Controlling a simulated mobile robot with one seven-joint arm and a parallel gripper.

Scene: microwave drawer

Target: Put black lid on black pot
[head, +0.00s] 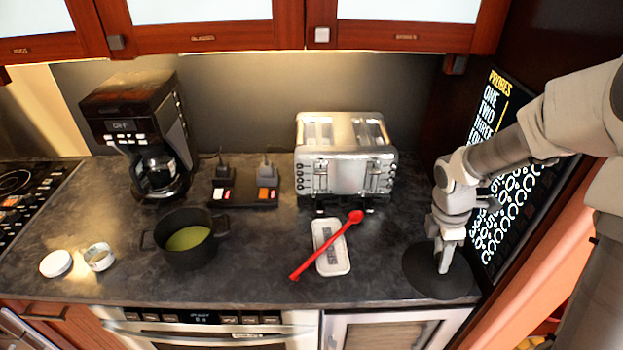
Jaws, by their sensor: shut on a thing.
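The black pot (182,255) stands on the counter at left of centre, open at the top, with greenish-yellow contents (188,238) showing inside. The black lid (425,278) is a round dark disc at the right end of the counter. My gripper (446,262) points down over the lid and is shut on it, near its middle. The lid looks flat and lies at or very close to the counter top; I cannot tell whether it touches. The exact grip point is small and partly hidden by the fingers.
A red spoon (325,245) lies across a white spoon rest (332,262) between lid and pot. A white round lid (56,263) and small jar (99,257) sit left.

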